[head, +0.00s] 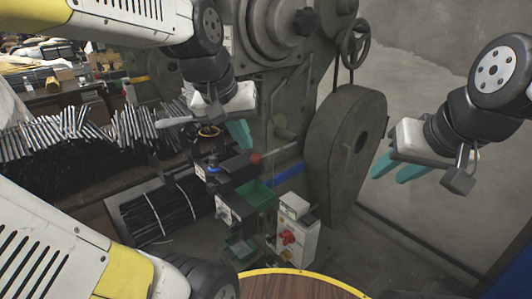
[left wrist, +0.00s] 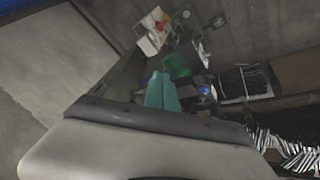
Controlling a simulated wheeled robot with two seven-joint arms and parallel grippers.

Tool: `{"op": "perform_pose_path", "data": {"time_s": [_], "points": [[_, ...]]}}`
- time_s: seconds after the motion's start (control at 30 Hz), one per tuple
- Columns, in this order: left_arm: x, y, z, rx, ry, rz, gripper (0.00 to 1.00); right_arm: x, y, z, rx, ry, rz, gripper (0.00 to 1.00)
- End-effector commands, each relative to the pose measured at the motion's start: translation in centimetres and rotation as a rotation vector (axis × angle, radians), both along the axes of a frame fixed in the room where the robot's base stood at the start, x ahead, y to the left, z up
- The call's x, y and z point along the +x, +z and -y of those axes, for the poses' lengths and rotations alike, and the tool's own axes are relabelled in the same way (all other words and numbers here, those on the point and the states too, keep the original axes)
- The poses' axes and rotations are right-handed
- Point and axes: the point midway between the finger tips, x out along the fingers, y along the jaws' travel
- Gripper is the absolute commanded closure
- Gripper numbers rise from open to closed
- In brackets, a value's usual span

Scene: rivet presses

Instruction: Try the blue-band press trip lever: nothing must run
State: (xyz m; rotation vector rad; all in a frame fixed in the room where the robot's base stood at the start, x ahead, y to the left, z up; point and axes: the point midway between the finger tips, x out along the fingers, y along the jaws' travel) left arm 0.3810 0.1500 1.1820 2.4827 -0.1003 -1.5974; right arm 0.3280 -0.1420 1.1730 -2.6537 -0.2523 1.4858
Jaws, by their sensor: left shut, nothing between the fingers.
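The grey press (head: 285,100) stands in the middle of the head view, with a blue band (head: 286,175) low on its frame. A lever with a red ball knob (head: 256,158) sticks out in front of it; I take this for the trip lever. My left gripper (head: 241,134) is shut and empty, its teal fingertips just above and left of the knob in the picture; contact cannot be told. In the left wrist view the teal fingers (left wrist: 162,92) lie together, and the knob is not made out. My right gripper (head: 397,170) is open and empty, off to the right.
A green tray (head: 257,195) sits below the lever, also in the left wrist view (left wrist: 177,66). A white control box (head: 298,238) with a red switch stands below it. A large flywheel guard (head: 345,145) is at the right. Bundled rods (head: 160,212) lie left.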

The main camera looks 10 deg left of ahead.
Motion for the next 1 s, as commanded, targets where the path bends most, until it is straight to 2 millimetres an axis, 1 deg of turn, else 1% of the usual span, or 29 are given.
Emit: {"op": "perform_pose_path", "data": {"time_s": [0.03,0.13,0.2,0.3,0.4,0.43,0.5,0.63,1.0], "points": [[2.2,-0.3,-0.1,-0.001,0.037,-0.052,1.00,0.0,0.0,0.0,0.000,0.000,0.000,0.64],[6.4,-0.9,-0.6,0.000,0.132,-0.138,1.00,0.0,0.0,0.0,0.000,0.000,0.000,0.64],[9.2,-1.9,-0.8,0.010,0.198,-0.195,1.00,0.0,0.0,0.0,0.000,0.000,0.000,0.64],[12.8,-3.6,-1.1,0.029,0.291,-0.262,1.00,0.0,0.0,0.0,0.000,0.000,0.000,0.64],[15.6,-5.4,-1.2,0.052,0.365,-0.312,1.00,0.0,0.0,0.0,0.000,0.000,0.000,0.64],[16.3,-5.8,-1.2,0.059,0.384,-0.323,1.00,0.0,0.0,0.0,0.000,0.000,0.000,0.64],[17.5,-6.8,-1.3,0.073,0.421,-0.344,1.00,0.0,0.0,0.0,0.000,0.000,0.000,0.64],[18.7,-7.9,-1.4,0.088,0.461,-0.363,1.00,0.0,0.0,0.0,0.000,0.000,0.000,0.64],[18.9,-8.1,-1.4,0.091,0.471,-0.367,1.00,0.0,0.0,0.0,0.000,0.000,0.000,0.64]]}}
